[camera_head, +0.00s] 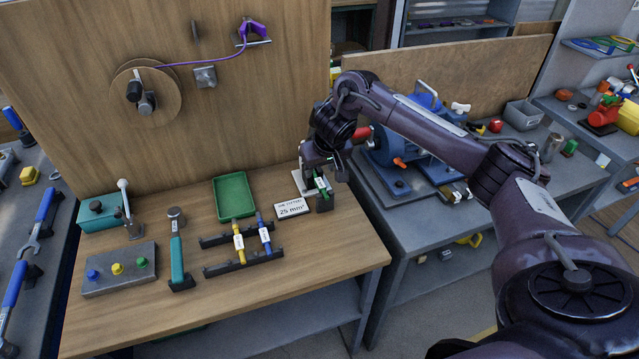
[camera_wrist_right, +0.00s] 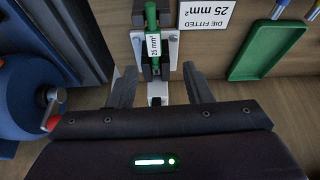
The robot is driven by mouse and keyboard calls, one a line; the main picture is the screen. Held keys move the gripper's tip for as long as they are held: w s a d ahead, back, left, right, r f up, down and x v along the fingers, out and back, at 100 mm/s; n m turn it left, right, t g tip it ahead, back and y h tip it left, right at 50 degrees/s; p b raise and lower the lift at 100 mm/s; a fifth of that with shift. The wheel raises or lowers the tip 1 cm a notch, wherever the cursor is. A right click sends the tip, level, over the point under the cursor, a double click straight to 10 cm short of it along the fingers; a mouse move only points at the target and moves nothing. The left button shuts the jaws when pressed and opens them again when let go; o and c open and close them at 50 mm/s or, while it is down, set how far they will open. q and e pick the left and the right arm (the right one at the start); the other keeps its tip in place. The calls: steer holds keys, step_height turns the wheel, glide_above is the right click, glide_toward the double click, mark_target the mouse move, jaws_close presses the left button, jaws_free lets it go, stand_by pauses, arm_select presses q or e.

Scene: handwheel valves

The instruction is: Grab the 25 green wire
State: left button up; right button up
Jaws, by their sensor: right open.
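The green wire (camera_wrist_right: 152,20) carries a white "25 mm²" label and sits in a dark holder on a pale metal plate. In the head view the green wire (camera_head: 321,185) is at the right end of the wooden bench, partly hidden by my right gripper. My right gripper (camera_head: 317,172) is over the holder. In the wrist view its two fingers (camera_wrist_right: 157,80) are open, one on each side of the holder's near end. No contact with the wire shows. My left gripper is not in view.
A yellow wire (camera_head: 239,243) and a blue wire (camera_head: 264,234) lie across a black rack (camera_head: 222,268). The green tray (camera_head: 234,196) is empty. A blue machine (camera_head: 410,150) stands on the bench at right.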

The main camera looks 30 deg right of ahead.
mark_target(318, 179)
steer(key=shift+s+d+r, duration=0.1)
steer(key=shift+d+r, duration=0.1)
steer(key=shift+d, duration=0.35)
steer(key=shift+f+m, duration=0.3)
steer(key=x, duration=0.7)
steer(key=shift+w+a+r+p, duration=0.1)
steer(key=shift+w+p, duration=0.25)
steer(key=shift+p, duration=0.05)
jaws_close()
